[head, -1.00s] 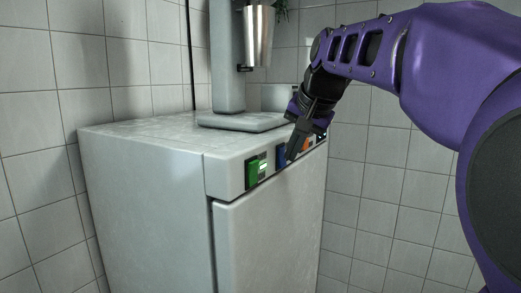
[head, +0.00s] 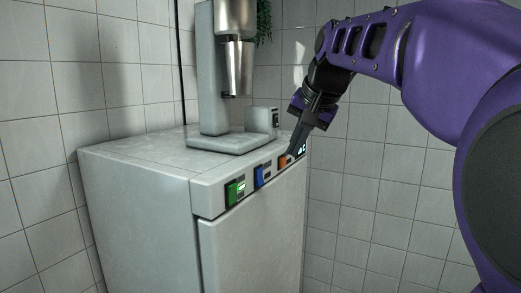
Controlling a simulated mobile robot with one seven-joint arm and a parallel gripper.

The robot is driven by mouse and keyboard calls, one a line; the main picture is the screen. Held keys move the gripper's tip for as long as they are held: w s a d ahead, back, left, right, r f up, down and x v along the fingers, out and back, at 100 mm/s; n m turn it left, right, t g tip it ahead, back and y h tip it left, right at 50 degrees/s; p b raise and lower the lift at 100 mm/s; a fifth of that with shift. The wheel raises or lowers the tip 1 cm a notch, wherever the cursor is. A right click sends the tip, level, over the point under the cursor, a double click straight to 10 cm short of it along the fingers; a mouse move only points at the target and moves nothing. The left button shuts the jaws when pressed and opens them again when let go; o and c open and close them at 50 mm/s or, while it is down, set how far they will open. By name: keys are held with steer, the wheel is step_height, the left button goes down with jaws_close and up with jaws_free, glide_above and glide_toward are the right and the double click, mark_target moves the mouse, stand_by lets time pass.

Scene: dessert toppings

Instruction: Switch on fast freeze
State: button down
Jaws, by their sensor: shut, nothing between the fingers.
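A pale grey freezer cabinet (head: 140,215) stands against the tiled wall. Its front top panel carries a row of coloured switches: a green one (head: 235,190), a blue one (head: 263,176) and an orange one (head: 284,162). A small lit display (head: 301,149) is at the right end. The labels are too small to read, so I cannot tell which switch is fast freeze. My gripper (head: 292,154) is shut and empty, pointing down at the panel by the orange switch and partly covering it. I cannot tell whether its tips touch the switch.
A drink mixer (head: 214,85) with a metal cup (head: 238,68) stands on the freezer top, behind the panel. The freezer door (head: 250,250) below the panel is shut. A hanging plant (head: 264,22) is at the back. Bare tiled wall lies to the right.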

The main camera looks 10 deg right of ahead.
stand_by(0.3)
steer(key=shift+s+d+f+b, duration=0.15)
steer(key=shift+f+b, duration=0.3)
steer(key=shift+f, duration=0.25)
